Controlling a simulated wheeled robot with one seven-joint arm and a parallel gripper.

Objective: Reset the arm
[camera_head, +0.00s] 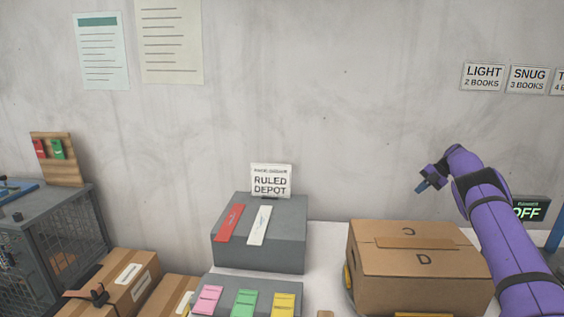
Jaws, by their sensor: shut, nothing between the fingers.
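My purple arm rises at the right of the head view. My gripper (421,187) is at its end, shut and empty, and points down and left. It is in the air above and behind a closed cardboard box (424,281) marked D, apart from it. The wall is behind the gripper.
A grey block (258,257) bears a red strip, a white strip and a RULED DEPOT sign (271,181). Pink, green and yellow pieces lie on a grey stand in front. A mesh cage (50,240) and cardboard boxes (128,272) are at left. An OFF display (530,210) is behind my arm.

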